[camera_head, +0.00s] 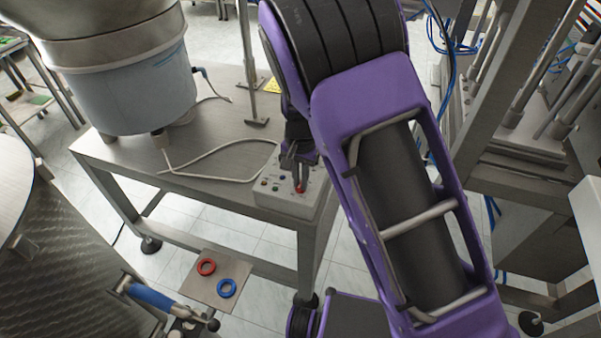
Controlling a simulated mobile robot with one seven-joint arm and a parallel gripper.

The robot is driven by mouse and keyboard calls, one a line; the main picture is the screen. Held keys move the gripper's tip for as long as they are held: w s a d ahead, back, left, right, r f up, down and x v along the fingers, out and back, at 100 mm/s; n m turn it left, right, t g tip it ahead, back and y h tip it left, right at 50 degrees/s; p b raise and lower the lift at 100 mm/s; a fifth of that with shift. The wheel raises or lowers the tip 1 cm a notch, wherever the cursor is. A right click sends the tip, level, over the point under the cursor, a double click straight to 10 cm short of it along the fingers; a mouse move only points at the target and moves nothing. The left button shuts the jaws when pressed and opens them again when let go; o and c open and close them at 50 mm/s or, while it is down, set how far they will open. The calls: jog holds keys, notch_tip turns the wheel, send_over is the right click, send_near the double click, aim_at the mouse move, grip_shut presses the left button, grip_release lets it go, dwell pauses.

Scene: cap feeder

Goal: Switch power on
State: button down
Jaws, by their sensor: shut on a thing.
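A small light-grey control box (284,203) stands on the front right corner of the metal table. Its top carries several small buttons and a red switch (300,188) at its front right. My gripper (301,178) reaches down onto the box from above, with its dark fingers at the red switch. It is shut on the switch. The fingers and my purple arm hide the back of the box and part of the switch, so its position cannot be read.
A large round feeder bowl (130,85) stands on the left of the metal table (200,135). A pale cable (215,178) lies between it and the box. A metal post (248,60) rises behind. A small plate (205,290) with a red and a blue ring sits lower left. A machine frame stands right.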

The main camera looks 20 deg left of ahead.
jog(key=m+p, duration=0.2)
jog(key=m, duration=0.2)
jog(key=shift+m, duration=0.4)
jog(key=shift+p, duration=0.3)
jog(key=c, duration=0.9)
grip_release()
notch_tip(320, 180, up, 17)
jog(key=shift+r+p, duration=0.2)
jog(key=shift+p, duration=0.6)
